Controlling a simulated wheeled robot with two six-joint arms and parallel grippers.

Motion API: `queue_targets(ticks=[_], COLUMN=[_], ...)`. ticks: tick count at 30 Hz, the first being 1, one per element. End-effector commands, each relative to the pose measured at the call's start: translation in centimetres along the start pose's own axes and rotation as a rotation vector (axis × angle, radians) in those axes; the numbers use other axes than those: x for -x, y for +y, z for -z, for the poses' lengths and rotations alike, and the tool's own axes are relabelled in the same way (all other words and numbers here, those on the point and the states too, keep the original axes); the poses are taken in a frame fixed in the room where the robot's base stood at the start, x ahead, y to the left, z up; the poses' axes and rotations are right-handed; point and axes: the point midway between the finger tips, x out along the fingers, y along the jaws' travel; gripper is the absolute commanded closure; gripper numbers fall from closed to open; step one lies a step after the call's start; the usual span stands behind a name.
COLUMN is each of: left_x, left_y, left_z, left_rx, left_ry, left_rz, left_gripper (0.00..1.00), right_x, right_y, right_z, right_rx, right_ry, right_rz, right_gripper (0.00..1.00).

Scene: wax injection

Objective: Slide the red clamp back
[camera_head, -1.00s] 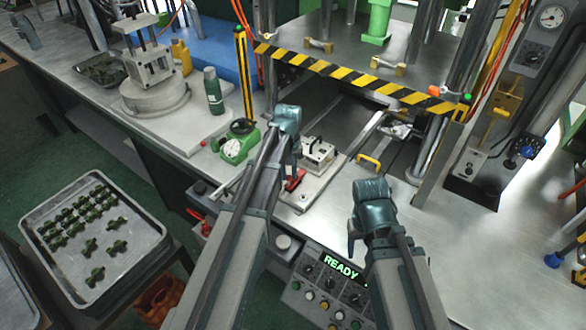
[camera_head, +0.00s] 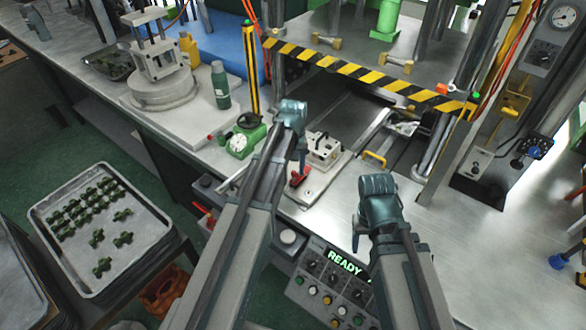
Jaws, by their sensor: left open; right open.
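The red clamp (camera_head: 298,178) sits at the front of a small metal mould block (camera_head: 324,150) on a sliding plate at the press opening. My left gripper (camera_head: 303,168) is right at the clamp, with its fingers pointing down beside it; it is open, and whether it touches the clamp cannot be told. The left arm hides part of the area left of the clamp. My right gripper (camera_head: 357,240) is open and empty above the bench, to the right of and nearer than the clamp.
A striped yellow-black bar (camera_head: 350,72) crosses the press front. A yellow handle (camera_head: 375,159) lies right of the mould. A control panel (camera_head: 335,285) reads READY. A tray (camera_head: 52,222) of green parts is at lower left.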

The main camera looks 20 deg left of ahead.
Motion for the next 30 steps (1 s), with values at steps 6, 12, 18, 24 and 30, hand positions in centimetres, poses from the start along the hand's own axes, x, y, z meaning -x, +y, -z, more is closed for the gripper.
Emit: queue_targets(ticks=[6, 12, 18, 24, 30], left_x=[2.6, 5.7, 8.7, 11.6, 13.2], left_y=[0.0, 0.0, 0.0, 0.0, -0.1], left_z=[0.0, 0.0, 0.0, 0.0, 0.0], left_rx=[0.000, 0.000, 0.000, 0.000, 0.001], left_ry=[0.000, 0.000, -0.001, -0.001, -0.001], left_rz=[0.000, 0.000, 0.001, 0.001, 0.001], left_gripper=[0.46, 0.46, 0.46, 0.46, 0.46], right_x=[2.6, 5.6, 8.6, 11.6, 13.1], right_y=[0.2, 0.5, 0.8, 1.1, 1.2], right_z=[-0.2, -0.3, -0.5, -0.7, -0.8], right_rx=[0.001, 0.002, -0.002, -0.009, -0.013], right_ry=[0.000, 0.000, 0.000, 0.000, 0.000], right_rz=[0.000, 0.000, 0.001, 0.002, 0.003], right_gripper=[0.38, 0.38, 0.38, 0.38, 0.38])
